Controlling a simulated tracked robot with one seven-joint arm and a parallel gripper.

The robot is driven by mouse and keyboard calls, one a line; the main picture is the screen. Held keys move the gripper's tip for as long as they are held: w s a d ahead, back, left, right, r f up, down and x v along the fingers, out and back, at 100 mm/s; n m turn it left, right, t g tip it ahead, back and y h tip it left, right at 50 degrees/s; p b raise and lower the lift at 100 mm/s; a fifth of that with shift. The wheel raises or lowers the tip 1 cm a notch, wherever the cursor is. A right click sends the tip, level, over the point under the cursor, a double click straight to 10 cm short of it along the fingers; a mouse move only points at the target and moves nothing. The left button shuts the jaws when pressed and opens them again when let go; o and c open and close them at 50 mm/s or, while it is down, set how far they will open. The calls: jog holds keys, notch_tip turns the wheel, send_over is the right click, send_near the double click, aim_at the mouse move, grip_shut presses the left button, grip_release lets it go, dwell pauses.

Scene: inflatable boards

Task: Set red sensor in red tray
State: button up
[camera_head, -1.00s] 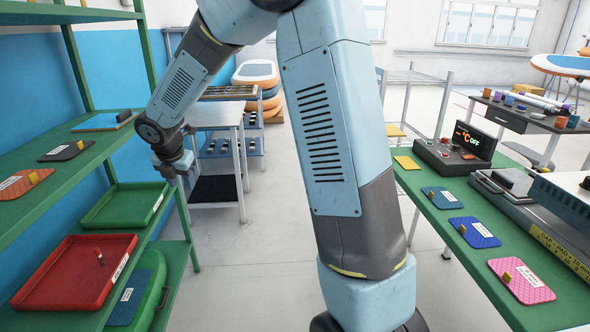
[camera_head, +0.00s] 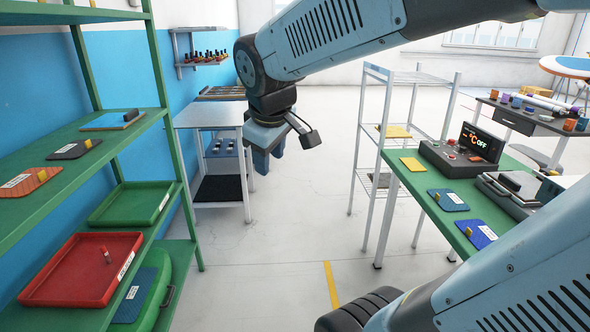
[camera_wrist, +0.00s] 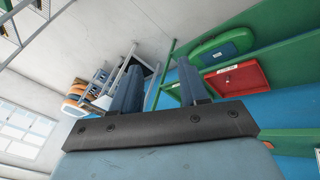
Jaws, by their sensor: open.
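The red tray (camera_head: 62,287) sits on a lower shelf of the green rack at the left. A small reddish peg (camera_head: 106,257) stands upright in it; I cannot tell whether it is the red sensor. The red tray also shows in the wrist view (camera_wrist: 249,84), at right between green shelves. My gripper (camera_head: 264,165) points down over the floor, to the right of the rack and well apart from the tray. In the wrist view my gripper (camera_wrist: 160,78) has its two fingers spread with nothing between them.
A green tray (camera_head: 108,218) lies behind the red one. Above are flat pads (camera_head: 40,182). A white side table (camera_head: 220,116) stands behind my gripper. At right, a green bench (camera_head: 425,180) holds a temperature display (camera_head: 480,145) and pads. The middle floor is clear.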

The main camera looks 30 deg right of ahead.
jog(key=s+d+m+y, duration=0.1)
jog(key=s+d+m, duration=0.1)
jog(key=s+m, duration=0.4)
jog(key=shift+s+d+m+t, duration=0.3)
jog(key=shift+s+d, duration=0.1)
jog(key=shift+s, duration=0.75)
